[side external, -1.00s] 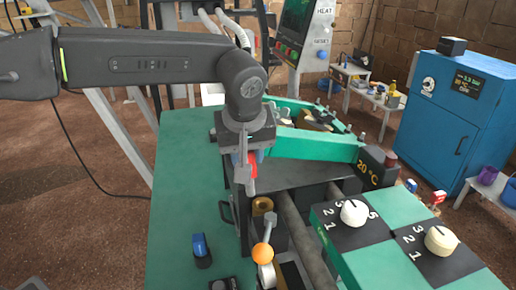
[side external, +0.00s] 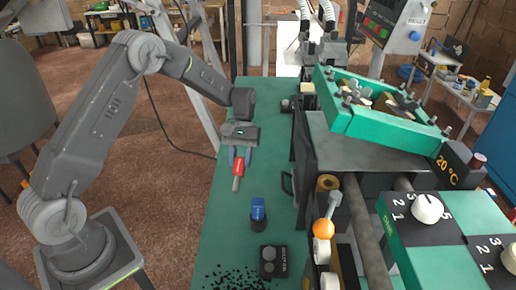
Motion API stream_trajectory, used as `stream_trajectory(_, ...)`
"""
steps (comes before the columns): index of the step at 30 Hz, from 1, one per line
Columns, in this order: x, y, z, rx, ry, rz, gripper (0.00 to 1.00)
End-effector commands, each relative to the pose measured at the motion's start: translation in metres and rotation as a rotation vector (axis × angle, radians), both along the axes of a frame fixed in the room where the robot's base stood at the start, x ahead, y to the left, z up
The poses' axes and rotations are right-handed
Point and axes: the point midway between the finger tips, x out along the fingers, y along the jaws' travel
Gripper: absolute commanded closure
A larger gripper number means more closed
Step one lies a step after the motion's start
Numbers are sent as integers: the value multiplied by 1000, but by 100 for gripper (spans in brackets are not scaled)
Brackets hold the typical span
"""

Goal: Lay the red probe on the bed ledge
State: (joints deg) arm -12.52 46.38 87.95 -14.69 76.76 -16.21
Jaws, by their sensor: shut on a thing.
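The red probe (side external: 238,167) has a red body and a grey tip and hangs nearly upright, tip down. My gripper (side external: 239,160) is shut on its upper part, over the green bench top left of the machine. I cannot tell the exact height of the tip above the bench. The grey flat bed (side external: 345,152) of the machine lies to the right, below the green frame. I cannot tell for sure which edge of it is the ledge; the probe is apart from the bed.
A blue-topped black object (side external: 258,212) stands on the green bench (side external: 222,235) close in front of the probe. A dark block with round knobs (side external: 272,261) and scattered black bits lie nearer. An orange-knobbed lever (side external: 323,228) stands at the machine's front. The bench behind the gripper is mostly clear.

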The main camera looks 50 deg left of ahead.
Motion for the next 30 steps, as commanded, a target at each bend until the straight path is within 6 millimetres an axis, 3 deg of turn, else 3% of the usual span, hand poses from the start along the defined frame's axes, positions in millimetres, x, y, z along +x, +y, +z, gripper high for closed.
stream_trajectory(3,-2,27,-28,-51,73,100,97)
stream_trajectory(9,-5,48,-48,-95,120,190,97)
stream_trajectory(30,-5,49,-89,-99,123,198,97)
